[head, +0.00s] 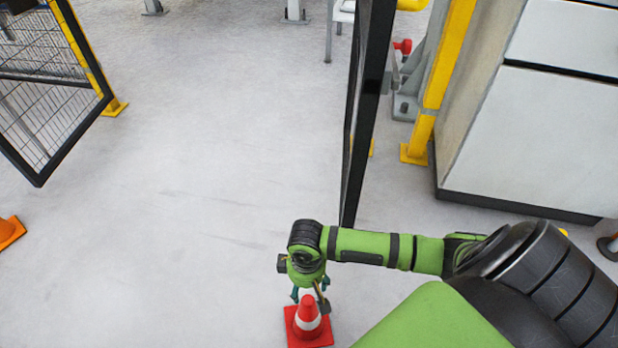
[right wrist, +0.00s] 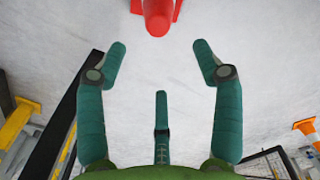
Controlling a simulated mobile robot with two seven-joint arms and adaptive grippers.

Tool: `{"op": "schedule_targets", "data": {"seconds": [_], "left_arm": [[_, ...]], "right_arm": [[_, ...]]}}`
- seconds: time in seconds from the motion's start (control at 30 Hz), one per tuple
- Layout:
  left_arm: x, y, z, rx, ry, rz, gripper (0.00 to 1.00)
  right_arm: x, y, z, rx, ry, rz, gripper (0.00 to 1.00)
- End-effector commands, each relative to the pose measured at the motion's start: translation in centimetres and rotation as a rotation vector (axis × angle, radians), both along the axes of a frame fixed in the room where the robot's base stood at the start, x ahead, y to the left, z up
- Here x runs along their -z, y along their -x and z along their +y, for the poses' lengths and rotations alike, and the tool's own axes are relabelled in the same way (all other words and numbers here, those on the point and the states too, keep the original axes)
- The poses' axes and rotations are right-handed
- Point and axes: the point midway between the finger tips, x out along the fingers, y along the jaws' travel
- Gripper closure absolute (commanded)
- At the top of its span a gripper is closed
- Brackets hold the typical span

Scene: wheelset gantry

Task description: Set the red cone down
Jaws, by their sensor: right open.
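The red cone (head: 308,322) with a white band stands upright on the grey floor, near the bottom of the head view. In the right wrist view the red cone (right wrist: 158,14) shows at the top edge, partly cut off, beyond the fingertips. My right gripper (head: 311,291) is just above and behind the cone in the head view. In the right wrist view its fingers (right wrist: 158,55) are spread wide with nothing between them, and a gap shows between them and the cone. My left gripper is not in view.
A dark-framed gate panel (head: 362,110) stands close beside my right arm. A mesh gate (head: 45,90) is at the left, with an orange cone (head: 8,232) at the left edge. A white cabinet (head: 540,130) stands at the right. The middle floor is clear.

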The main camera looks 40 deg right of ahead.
Motion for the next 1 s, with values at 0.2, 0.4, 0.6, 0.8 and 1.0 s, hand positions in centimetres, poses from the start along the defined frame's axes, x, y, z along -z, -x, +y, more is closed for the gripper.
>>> {"op": "schedule_targets", "data": {"seconds": [0.2, 0.4, 0.6, 0.8, 1.0], "left_arm": [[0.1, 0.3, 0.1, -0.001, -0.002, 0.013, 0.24], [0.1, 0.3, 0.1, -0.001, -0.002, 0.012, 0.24], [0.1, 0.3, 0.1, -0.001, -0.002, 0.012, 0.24], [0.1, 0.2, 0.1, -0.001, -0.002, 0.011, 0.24], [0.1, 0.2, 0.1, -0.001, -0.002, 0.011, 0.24]], "right_arm": [[-2.3, 2.4, 6.4, -0.062, -0.136, -0.101, 0.32], [-6.6, 4.8, 6.6, 0.023, -0.162, -0.256, 0.32], [-8.9, 7.4, 2.5, 0.129, -0.066, -0.308, 0.32], [-9.3, 8.0, 1.4, 0.146, -0.038, -0.312, 0.32], [-9.3, 7.9, 1.5, 0.145, -0.041, -0.312, 0.32]]}}
